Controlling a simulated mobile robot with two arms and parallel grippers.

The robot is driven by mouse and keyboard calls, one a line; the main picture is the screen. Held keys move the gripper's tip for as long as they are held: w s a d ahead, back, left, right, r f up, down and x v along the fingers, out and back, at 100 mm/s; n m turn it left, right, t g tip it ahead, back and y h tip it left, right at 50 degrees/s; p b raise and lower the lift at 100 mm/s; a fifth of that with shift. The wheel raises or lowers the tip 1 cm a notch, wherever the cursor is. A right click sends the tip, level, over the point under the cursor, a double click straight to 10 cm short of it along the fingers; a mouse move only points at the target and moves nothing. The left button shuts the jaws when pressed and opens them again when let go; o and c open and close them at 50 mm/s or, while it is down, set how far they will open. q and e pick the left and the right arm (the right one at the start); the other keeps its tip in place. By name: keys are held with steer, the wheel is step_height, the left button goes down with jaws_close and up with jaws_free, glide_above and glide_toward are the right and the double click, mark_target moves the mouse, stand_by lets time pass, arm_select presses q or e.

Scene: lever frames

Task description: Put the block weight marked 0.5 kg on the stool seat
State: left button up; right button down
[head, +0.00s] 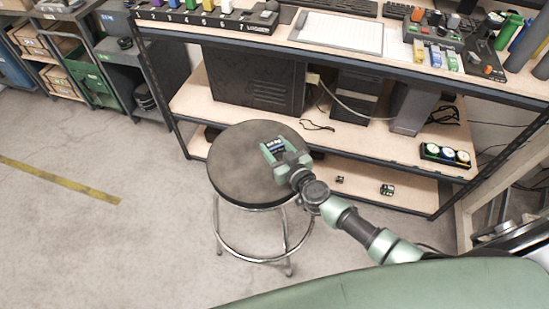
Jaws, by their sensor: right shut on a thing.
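A round stool with a dark seat (235,172) and chrome legs stands in front of the workbench. My right gripper (277,148) is over the right part of the seat, its arm coming in from the lower right. It is shut on a small dark block weight (277,145) with a blue and pale face. The marking on the block is too small to read. I cannot tell whether the block touches the seat or is held just above it. My left gripper is not in view.
The workbench (400,62) behind the stool carries a keyboard, a white sheet and a numbered rack. Its lower shelf (345,140) holds dark boxes and a tray of round jars (445,156).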

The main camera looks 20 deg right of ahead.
mark_target(274, 155)
step_height(274, 155, down, 4)
steer(key=b, duration=0.3)
steer(key=shift+b, duration=0.3)
steer(key=shift+r, duration=0.1)
steer(key=c, duration=1.1)
jaws_free()
steer(key=shift+f, duration=0.3)
steer(key=o, duration=0.4)
steer(key=shift+r, duration=0.15)
